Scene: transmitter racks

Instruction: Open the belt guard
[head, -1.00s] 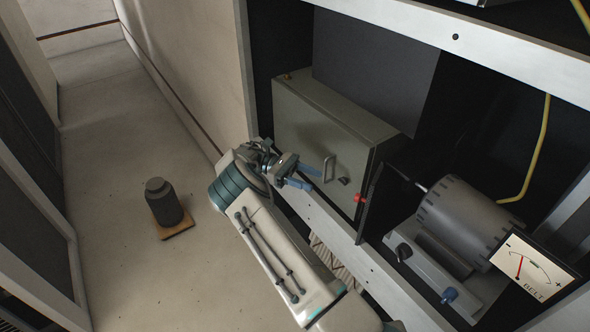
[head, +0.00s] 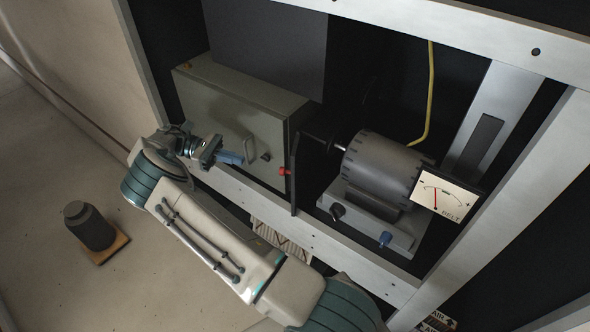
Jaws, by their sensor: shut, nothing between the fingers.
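The belt guard appears to be the grey-green box (head: 222,104) in the rack bay, with its front panel shut. A light bar handle (head: 249,151) and a small dark knob (head: 266,156) are on that front panel. A red knob (head: 284,171) sits at the box's right side, by a dark upright plate. My gripper (head: 236,158) has blue fingers, which are shut and empty. The fingertips are just left of the handle in the picture. I cannot tell whether they touch it.
A grey motor (head: 381,169) stands on a base with a black knob (head: 338,211) and a blue knob (head: 386,239). A BELT gauge (head: 443,196) is in front at right. A pale rail (head: 300,230) edges the bay.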

